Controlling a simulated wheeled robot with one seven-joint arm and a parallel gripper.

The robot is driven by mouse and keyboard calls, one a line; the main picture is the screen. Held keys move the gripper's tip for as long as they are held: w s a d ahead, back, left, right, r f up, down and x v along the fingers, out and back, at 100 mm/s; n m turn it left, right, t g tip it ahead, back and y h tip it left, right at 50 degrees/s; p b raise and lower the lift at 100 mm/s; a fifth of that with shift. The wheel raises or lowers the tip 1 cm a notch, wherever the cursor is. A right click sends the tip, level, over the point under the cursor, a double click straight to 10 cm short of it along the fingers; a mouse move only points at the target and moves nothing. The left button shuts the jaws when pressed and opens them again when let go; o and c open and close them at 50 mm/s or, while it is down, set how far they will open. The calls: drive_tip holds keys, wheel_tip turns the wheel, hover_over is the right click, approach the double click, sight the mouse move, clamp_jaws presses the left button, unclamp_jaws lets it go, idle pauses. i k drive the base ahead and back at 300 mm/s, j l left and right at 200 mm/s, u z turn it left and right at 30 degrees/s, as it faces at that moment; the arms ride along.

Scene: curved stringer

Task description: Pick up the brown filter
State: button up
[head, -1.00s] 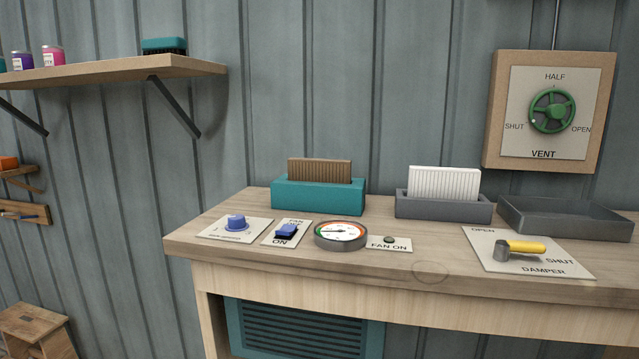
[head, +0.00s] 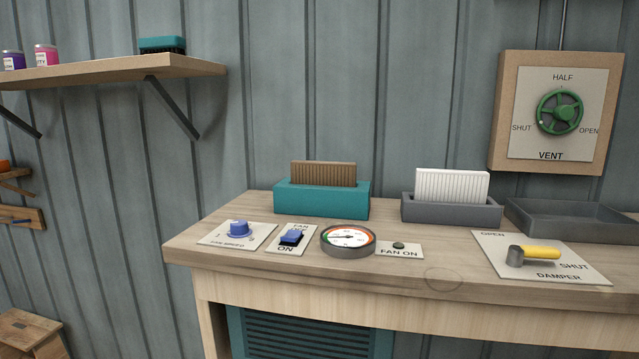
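The brown filter (head: 323,174) is a pleated panel standing upright in a teal holder (head: 322,201) at the back left of the wooden bench. Its lower part is hidden inside the holder. My gripper is not in view.
On the bench (head: 400,275), a white filter (head: 451,185) stands in a grey holder (head: 451,211), beside an empty-looking dark tray (head: 570,221). In front are a blue knob (head: 238,228), a fan switch (head: 292,237), a gauge (head: 348,240) and a yellow-handled damper lever (head: 535,254). A shelf (head: 110,72) juts out at upper left.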

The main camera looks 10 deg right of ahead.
sight(334, 174)
drive_tip(key=i+j, duration=0.2)
drive_tip(key=i+j+z, duration=0.1)
drive_tip(key=j, duration=0.3)
drive_tip(key=i+j+z, duration=0.1)
drive_tip(key=i+j, duration=0.4)
drive_tip(key=j, duration=0.2)
drive_tip(key=i+j+z, duration=0.1)
drive_tip(key=j, duration=0.2)
drive_tip(key=i+j, duration=0.25)
drive_tip(key=j+z, duration=0.05)
drive_tip(key=j, duration=0.05)
